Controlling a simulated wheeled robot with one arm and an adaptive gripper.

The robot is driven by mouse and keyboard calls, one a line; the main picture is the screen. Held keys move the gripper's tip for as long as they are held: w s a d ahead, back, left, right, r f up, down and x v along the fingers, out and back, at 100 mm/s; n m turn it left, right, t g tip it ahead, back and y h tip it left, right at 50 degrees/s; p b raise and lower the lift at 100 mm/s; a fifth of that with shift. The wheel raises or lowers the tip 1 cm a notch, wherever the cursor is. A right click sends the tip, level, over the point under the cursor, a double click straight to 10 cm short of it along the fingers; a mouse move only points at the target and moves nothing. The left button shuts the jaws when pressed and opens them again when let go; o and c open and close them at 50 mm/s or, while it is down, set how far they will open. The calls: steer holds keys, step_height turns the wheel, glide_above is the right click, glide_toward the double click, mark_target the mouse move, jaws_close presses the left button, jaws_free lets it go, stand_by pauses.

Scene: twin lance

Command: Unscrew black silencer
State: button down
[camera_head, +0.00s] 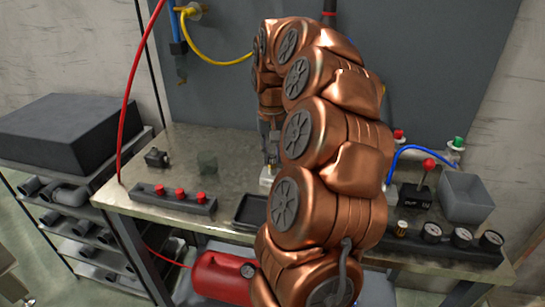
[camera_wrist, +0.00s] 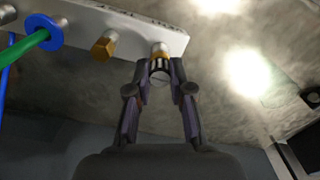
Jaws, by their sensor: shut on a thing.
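In the wrist view my gripper (camera_wrist: 160,74) is shut, with its two fingertips on either side of the black silencer (camera_wrist: 160,68). The silencer is a small dark ribbed cylinder, partly covered by the fingertips. It sits at a brass fitting on the right part of a pale block (camera_wrist: 125,25). I cannot tell whether its thread is loose. In the head view my gripper (camera_head: 268,150) points down over the metal workbench (camera_head: 225,140). My copper-coloured arm hides much of that area, and I cannot make out the silencer there.
A brass fitting (camera_wrist: 103,48) and a green hose (camera_wrist: 25,44) in a blue ring sit beside it on the block. In the head view, a black bar with red knobs (camera_head: 172,197) lies left, gauges (camera_head: 432,232) and a grey bin (camera_head: 466,198) right. A red hose (camera_head: 128,95) hangs left.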

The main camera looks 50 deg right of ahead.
steer(key=n+p, duration=0.2)
steer(key=n, duration=0.3)
steer(key=shift+r, duration=0.15)
steer(key=shift+n+p, duration=0.65)
steer(key=shift+n, duration=0.65)
steer(key=c, duration=1.2)
jaws_free()
